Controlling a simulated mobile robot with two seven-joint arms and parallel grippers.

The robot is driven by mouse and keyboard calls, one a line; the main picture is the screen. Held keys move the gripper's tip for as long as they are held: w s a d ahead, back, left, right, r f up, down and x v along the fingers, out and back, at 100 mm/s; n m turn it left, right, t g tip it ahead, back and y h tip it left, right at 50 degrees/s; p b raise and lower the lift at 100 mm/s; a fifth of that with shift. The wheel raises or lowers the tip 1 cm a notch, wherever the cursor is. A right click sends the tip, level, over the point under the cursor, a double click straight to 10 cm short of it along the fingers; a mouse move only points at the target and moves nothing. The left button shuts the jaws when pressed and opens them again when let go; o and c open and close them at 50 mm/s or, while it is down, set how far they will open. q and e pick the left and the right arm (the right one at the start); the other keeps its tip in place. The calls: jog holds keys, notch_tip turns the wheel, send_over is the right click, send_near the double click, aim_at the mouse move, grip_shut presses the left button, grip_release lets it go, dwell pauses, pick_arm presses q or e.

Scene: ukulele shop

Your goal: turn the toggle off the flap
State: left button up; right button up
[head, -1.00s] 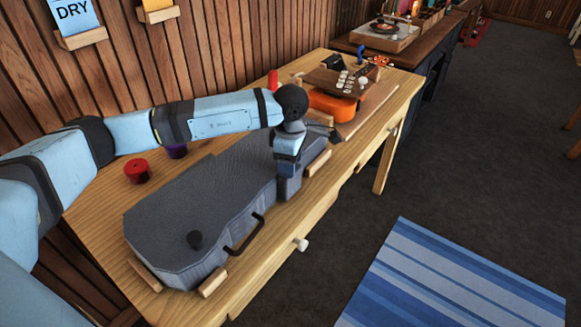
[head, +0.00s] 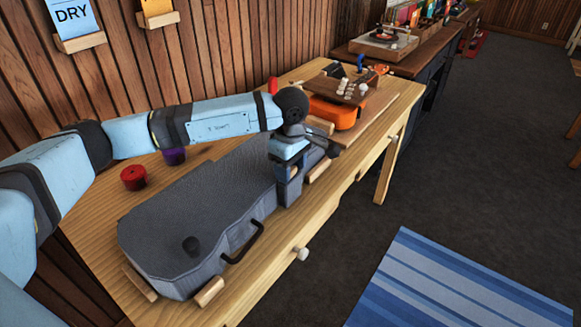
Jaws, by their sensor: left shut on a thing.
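A grey ukulele case (head: 185,215) lies on the wooden workbench with its narrow end to the right. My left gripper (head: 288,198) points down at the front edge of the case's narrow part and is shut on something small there. The toggle and the flap's edge are hidden behind the gripper, so I cannot tell the toggle's angle. My right gripper is out of view.
Wooden blocks (head: 209,292) stand around the case. A red tin (head: 133,178) and a purple tin (head: 174,156) stand behind it. An orange ukulele (head: 335,112) lies at the bench's far end. A drawer knob (head: 302,254) sticks out in front.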

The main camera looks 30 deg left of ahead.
pick_arm(q)
jog(key=o, duration=0.9)
jog(key=shift+o, duration=0.2)
jog(key=shift+r, duration=0.1)
notch_tip(320, 180, up, 14)
jog(key=shift+p, duration=0.45)
jog(key=shift+s+f, duration=0.1)
jog(key=shift+f, duration=0.15)
